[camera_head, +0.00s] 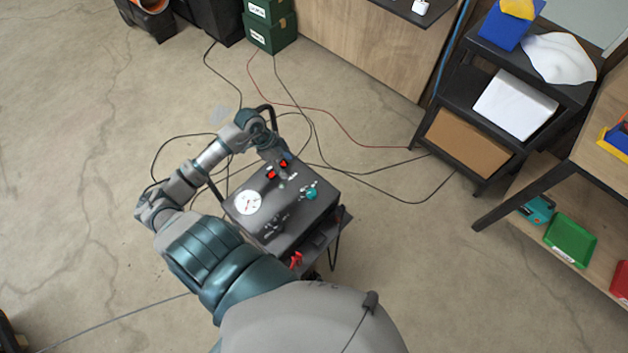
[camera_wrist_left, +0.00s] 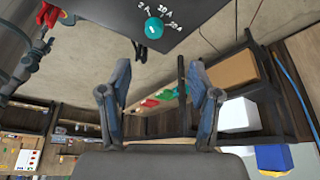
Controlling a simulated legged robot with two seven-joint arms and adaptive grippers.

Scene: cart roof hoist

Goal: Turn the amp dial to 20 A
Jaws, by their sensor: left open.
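The amp dial (camera_head: 311,193) is a teal knob on the sloping face of a dark grey charger box (camera_head: 303,215). In the left wrist view the dial (camera_wrist_left: 154,28) shows near the top, with small white amp labels beside it. It has a small pale mark, but I cannot tell surely which label this points to. My left gripper (camera_head: 277,152) is at the far edge of the box, apart from the dial. In the left wrist view its two fingers (camera_wrist_left: 160,78) are spread with nothing between them. My right gripper is not in view.
The box also carries a white gauge (camera_head: 248,202) and red switches (camera_head: 277,171). A red clamp (camera_head: 296,259) hangs at its near side. Cables lie on the floor around it. A black shelf cart (camera_head: 463,151) and a wooden workbench (camera_head: 601,150) stand at the right.

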